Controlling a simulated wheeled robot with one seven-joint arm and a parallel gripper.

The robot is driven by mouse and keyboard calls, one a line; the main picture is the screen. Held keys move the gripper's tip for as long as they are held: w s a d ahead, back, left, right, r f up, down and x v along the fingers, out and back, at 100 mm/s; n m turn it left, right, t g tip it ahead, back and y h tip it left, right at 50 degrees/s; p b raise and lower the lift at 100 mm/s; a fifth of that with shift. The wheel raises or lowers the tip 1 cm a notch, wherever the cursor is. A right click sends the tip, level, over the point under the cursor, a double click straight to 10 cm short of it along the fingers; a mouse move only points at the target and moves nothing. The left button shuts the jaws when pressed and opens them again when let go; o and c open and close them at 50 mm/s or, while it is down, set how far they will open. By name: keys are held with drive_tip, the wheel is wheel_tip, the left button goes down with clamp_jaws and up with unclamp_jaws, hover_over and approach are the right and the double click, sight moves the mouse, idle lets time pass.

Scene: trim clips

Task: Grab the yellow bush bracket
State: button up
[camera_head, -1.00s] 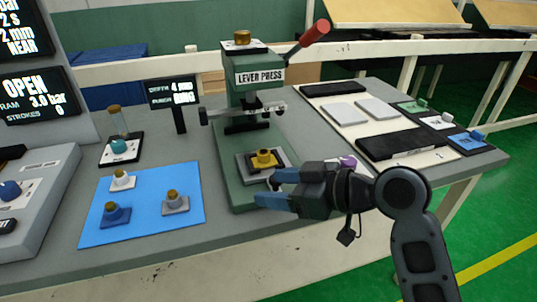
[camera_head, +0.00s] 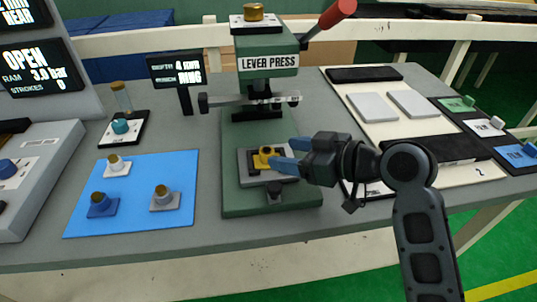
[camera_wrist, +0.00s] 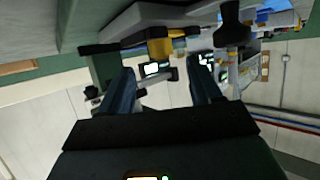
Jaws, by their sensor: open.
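The yellow bush bracket (camera_head: 264,158) sits in the grey fixture (camera_head: 246,172) on the green base of the lever press (camera_head: 268,65). My gripper (camera_head: 289,154) is open just right of the bracket, its blue fingers pointing left at it. The fingers partly overlap the bracket's right side in the head view. In the wrist view the yellow bracket (camera_wrist: 159,47) shows beyond and roughly between the tips of my open gripper (camera_wrist: 162,68). Nothing is held. Contact cannot be told.
A black knob (camera_head: 275,190) stands at the fixture's front. The press ram hangs above the bracket. A blue mat (camera_head: 130,205) with several bushed brackets lies left. A cream board (camera_head: 352,92) with grey plates lies right. The grey table front is clear.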

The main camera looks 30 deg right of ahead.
sight(271, 152)
drive_tip(key=shift+x, duration=1.85)
drive_tip(key=shift+a+f, duration=0.1)
drive_tip(key=shift+c, duration=0.5)
drive_tip(key=c, duration=1.1)
